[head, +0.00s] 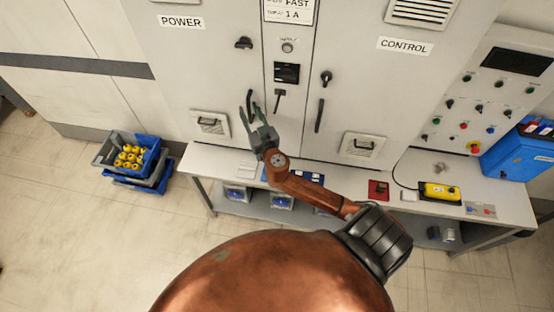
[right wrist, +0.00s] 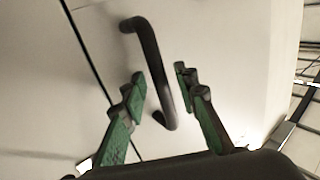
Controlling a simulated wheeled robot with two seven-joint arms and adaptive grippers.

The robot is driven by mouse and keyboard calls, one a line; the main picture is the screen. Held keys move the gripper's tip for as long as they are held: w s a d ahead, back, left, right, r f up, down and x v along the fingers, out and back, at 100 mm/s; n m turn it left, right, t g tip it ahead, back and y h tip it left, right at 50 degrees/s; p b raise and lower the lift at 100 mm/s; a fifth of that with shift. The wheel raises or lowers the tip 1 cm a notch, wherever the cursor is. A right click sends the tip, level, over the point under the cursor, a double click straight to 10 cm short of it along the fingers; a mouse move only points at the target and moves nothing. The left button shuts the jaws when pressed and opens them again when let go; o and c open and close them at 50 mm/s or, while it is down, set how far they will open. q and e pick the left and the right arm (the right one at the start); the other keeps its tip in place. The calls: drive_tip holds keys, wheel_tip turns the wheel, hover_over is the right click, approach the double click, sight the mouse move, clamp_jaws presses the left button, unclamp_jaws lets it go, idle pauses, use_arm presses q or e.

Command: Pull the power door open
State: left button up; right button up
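The power door (head: 205,70) is the left grey cabinet door under the POWER label (head: 181,22); it looks shut. Its black bar handle (head: 249,102) runs upright near the door's right edge. My right gripper (head: 254,112) is at this handle. In the right wrist view the handle (right wrist: 150,65) stands between the two green fingers of the gripper (right wrist: 160,85), which are spread apart with gaps on both sides. Part of the handle's lower end is hidden by the gripper in the head view. My left gripper is not in view.
The control door (head: 385,85) with its own handle (head: 319,115) is to the right. A workbench (head: 215,165) stands below the cabinet, with a red box (head: 378,190) and a yellow device (head: 440,192) on it. Blue and grey crates (head: 150,170) stand on the floor at left.

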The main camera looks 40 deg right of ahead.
drive_tip(key=b+v, duration=0.2)
drive_tip(key=v, duration=0.6)
drive_tip(key=s+d+f+g, duration=0.3)
drive_tip(key=f, duration=0.8)
drive_tip(key=s+d+f+g, duration=0.2)
drive_tip(key=s+f+g, duration=0.1)
drive_tip(key=f, duration=0.7)
drive_tip(key=shift+d+f+n+g, duration=0.3)
drive_tip(key=shift+d+f, duration=0.05)
